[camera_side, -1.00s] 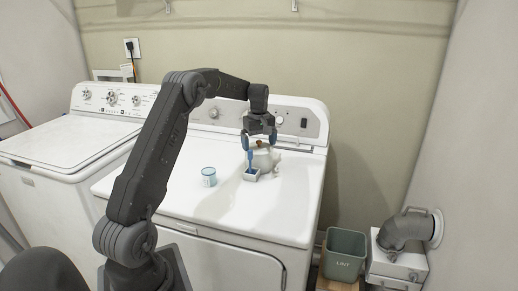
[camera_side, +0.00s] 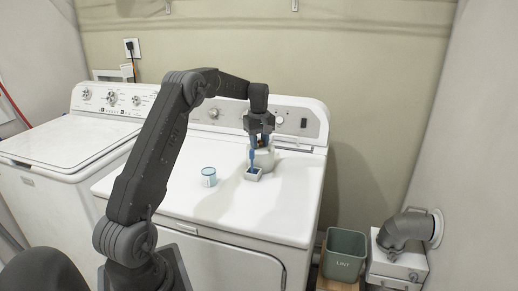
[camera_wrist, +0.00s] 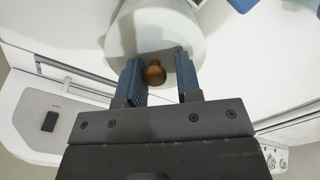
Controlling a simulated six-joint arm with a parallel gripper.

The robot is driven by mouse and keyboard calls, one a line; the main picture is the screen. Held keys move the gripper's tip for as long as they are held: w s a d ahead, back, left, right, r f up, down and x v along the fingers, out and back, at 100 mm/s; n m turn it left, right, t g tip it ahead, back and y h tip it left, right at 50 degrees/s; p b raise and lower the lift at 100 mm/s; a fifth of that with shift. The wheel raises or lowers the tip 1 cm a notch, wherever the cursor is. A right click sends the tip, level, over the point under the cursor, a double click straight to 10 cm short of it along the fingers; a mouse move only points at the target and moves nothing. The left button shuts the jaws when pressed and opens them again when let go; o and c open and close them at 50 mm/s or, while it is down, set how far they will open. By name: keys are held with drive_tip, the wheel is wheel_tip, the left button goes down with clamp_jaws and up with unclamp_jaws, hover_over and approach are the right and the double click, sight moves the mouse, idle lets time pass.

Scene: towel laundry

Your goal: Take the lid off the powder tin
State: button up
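The powder tin (camera_side: 264,158) is a white round pot on the dryer top, partly hidden by my gripper in the side view. In the wrist view its pale round lid (camera_wrist: 150,28) carries a brown wooden knob (camera_wrist: 155,73). My gripper (camera_wrist: 160,72) points down over the lid, with its blue fingers on either side of the knob. The left finger is close to the knob and a gap shows at the right finger, so it is open. In the side view my gripper (camera_side: 259,140) hides the knob. The lid sits on the tin.
A small white tray (camera_side: 253,174) with a blue-handled brush stands just in front of the tin. A blue-and-white can (camera_side: 208,177) stands to the left. The dryer top (camera_side: 215,208) is clear at the front.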

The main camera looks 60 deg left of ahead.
drive_tip(key=shift+s+f, duration=0.15)
drive_tip(key=shift+f, duration=0.2)
clamp_jaws()
